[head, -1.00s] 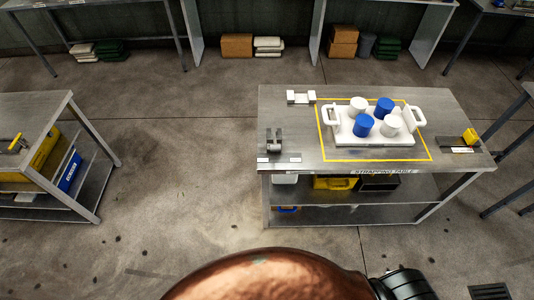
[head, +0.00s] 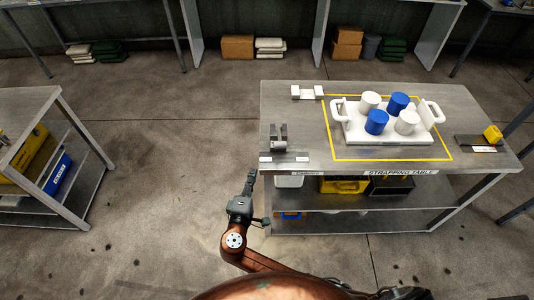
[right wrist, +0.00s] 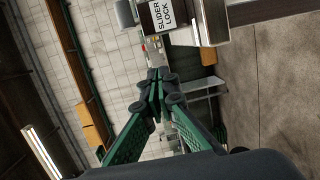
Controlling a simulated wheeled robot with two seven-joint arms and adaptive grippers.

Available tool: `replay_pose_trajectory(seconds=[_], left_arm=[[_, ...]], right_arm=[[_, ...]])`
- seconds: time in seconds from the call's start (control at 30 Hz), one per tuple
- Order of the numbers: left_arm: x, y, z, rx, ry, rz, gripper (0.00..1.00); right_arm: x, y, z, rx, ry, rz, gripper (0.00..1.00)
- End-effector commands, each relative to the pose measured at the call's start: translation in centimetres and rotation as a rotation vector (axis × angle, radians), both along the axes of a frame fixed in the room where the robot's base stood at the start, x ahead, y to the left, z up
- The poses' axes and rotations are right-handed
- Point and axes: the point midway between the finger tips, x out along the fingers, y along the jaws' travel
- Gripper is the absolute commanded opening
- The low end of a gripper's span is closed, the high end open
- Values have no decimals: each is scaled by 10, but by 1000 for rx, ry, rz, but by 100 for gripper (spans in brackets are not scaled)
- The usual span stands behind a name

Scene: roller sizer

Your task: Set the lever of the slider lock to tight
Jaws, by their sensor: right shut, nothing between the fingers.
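The slider lock (head: 278,138) appears to be the small dark grey device with upright parts at the left front of the strapping table. In the right wrist view a white label reading SLIDER LOCK (right wrist: 163,15) shows at the top, beside a grey part cut off by the frame edge. I cannot tell which part is the lever or how it is set. My right gripper (head: 251,178) is in front of the table's left front corner, apart from the lock. In the right wrist view its green fingers (right wrist: 155,88) are shut and empty. My left gripper is not in view.
The strapping table (head: 290,188) holds a white tray (head: 365,137) with blue and white cylinders inside a yellow outline. Another bench (head: 75,113) is at left; floor between is clear.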

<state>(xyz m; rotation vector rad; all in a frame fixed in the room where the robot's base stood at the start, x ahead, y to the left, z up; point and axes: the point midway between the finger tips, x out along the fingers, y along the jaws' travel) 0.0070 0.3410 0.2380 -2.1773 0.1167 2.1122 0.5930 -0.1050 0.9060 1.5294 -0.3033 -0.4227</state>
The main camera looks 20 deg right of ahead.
Motion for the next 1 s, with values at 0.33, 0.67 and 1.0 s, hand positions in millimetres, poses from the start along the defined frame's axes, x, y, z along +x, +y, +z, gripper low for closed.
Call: replay_pose_trajectory(seconds=[0.33, 0.67, 1.0], left_arm=[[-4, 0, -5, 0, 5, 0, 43], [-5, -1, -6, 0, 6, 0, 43], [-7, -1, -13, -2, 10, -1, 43]], right_arm=[[-12, 5, 35, -10, -79, -21, 0], [4, -3, 34, -12, -79, -21, 0], [64, -35, 33, -13, -78, -22, 0]])
